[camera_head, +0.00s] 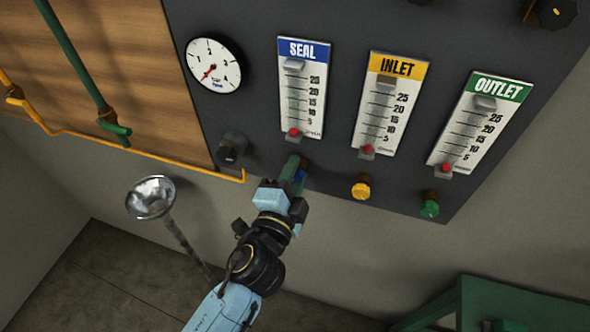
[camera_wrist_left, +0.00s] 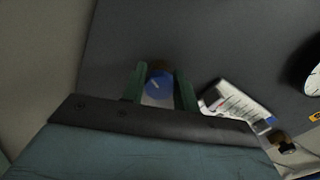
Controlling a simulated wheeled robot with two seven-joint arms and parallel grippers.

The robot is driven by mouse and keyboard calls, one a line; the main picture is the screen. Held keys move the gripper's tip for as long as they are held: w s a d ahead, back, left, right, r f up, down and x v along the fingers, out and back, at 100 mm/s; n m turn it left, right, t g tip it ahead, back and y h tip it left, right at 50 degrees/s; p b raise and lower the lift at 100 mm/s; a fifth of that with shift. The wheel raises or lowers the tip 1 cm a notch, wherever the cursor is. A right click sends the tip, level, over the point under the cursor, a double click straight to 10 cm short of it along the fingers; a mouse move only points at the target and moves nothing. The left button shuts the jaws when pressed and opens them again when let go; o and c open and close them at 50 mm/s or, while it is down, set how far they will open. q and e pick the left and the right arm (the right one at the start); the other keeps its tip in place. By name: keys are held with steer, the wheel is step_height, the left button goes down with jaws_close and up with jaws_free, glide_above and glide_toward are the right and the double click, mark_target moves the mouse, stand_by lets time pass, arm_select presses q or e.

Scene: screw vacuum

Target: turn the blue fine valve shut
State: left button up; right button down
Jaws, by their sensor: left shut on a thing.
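The blue fine valve knob (camera_wrist_left: 158,84) is on the dark panel (camera_wrist_left: 215,50), with a light line on its face. In the head view it is mostly hidden behind my left gripper (camera_head: 293,168), and only a bit of blue shows under the blue-labelled SEAL flow meter (camera_head: 302,95). My left gripper's green fingers also show in the left wrist view (camera_wrist_left: 157,86), one on each side of the knob, shut on it. The SEAL meter's red float (camera_head: 294,132) sits low in its scale. My right gripper is not in view.
The INLET meter (camera_head: 388,110) has a yellow knob (camera_head: 361,188) below it, and the OUTLET meter (camera_head: 478,130) a green knob (camera_head: 430,206). A black knob (camera_head: 231,150) is left of my gripper. A metal funnel (camera_head: 151,197) stands lower left. A green frame (camera_head: 520,305) is lower right.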

arm_select(q)
steer(key=m+p, duration=0.1)
steer(key=m, duration=0.5)
steer(key=shift+r+m+p, duration=0.15)
steer(key=shift+m+p, duration=0.15)
steer(key=shift+p, duration=0.1)
steer(key=m+p, duration=0.2)
steer(key=m, duration=0.4)
stand_by(0.3)
steer(key=o, duration=1)
